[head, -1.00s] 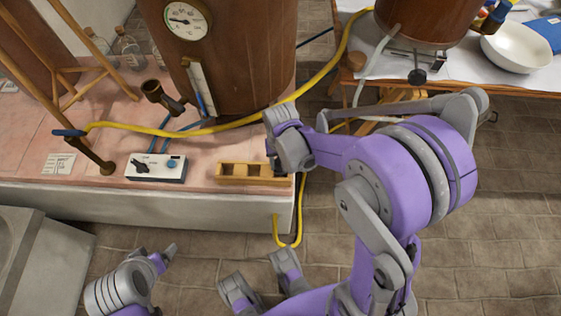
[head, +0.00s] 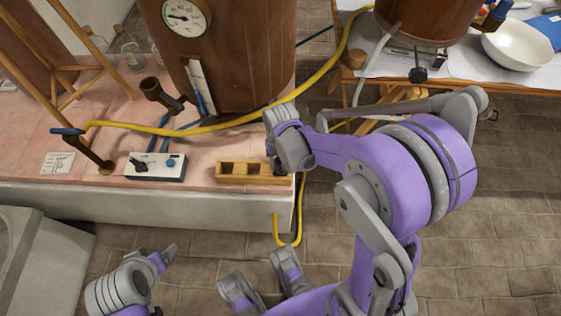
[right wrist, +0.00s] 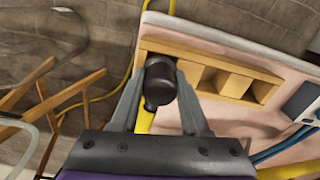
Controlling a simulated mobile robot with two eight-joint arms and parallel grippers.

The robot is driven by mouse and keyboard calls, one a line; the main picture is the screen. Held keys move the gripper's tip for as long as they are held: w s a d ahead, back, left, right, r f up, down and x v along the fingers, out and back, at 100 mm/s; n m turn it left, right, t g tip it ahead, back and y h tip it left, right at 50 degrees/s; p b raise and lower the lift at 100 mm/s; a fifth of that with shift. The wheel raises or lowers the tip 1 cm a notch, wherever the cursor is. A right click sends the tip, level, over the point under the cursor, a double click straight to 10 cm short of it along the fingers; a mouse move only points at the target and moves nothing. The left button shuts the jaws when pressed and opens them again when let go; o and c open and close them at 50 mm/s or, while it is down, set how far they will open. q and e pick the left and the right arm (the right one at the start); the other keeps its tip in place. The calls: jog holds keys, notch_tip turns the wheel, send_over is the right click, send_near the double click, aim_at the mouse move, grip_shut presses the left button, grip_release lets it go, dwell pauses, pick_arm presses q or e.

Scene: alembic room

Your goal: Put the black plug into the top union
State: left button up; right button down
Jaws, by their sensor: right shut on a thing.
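My right gripper (right wrist: 160,85) is shut on the black plug (right wrist: 159,80). The plug is at the end compartment of a wooden rack (right wrist: 210,60); I cannot tell whether it is still seated there. In the head view my right gripper (head: 274,163) is at the right end of the rack (head: 232,170), and the plug is hidden there. A brown elbow fitting (head: 157,93) with an open mouth sticks out of the wooden vessel; I cannot tell whether it is the top union. Purple and grey parts of mine are at the bottom left, where the left gripper's jaws are unclear.
A control box (head: 154,167) sits left of the rack on the pink bench (head: 85,180). A yellow hose (head: 225,125) crosses behind the rack and hangs over the bench edge. A gauge (head: 187,17) is on the vessel.

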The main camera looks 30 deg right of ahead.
jog(key=shift+f+b, duration=0.65)
jog(key=shift+f, duration=0.1)
dwell(1.8)
jog(key=shift+c, duration=1.6)
grip_release()
jog(key=shift+r, duration=0.15)
jog(key=shift+r+p, duration=2.55)
jog(key=shift+r, duration=0.85)
